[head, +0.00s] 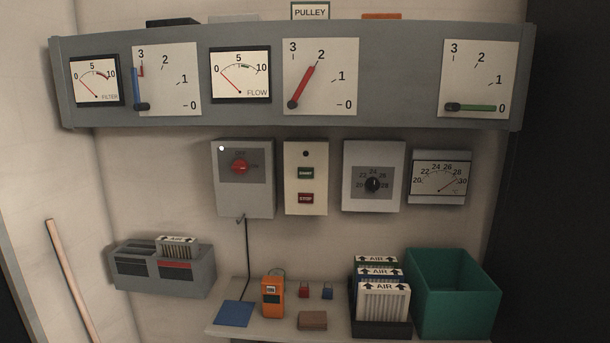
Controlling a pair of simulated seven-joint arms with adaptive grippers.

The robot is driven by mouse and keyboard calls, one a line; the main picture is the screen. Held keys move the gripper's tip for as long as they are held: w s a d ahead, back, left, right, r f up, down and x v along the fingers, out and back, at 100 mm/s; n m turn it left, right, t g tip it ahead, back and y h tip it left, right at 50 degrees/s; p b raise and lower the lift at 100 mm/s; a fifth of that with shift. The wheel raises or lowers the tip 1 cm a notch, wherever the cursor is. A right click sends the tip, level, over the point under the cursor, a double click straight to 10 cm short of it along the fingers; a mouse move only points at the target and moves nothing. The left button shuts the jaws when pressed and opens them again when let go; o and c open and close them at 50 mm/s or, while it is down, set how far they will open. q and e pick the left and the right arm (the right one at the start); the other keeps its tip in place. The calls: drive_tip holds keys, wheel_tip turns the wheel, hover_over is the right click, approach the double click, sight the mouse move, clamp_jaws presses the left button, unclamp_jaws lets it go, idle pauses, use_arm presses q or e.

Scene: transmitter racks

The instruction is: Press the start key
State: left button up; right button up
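Nothing covers the start key. Neither of my grippers shows in the head view.
A rotary switch box (240,200) is left of the control box, a dial thermostat (372,184) right. A grey panel with gauges and levers (400,30) juts out above. Below, a shelf holds an orange meter (272,297), filters (384,302) and a green bin (455,300).

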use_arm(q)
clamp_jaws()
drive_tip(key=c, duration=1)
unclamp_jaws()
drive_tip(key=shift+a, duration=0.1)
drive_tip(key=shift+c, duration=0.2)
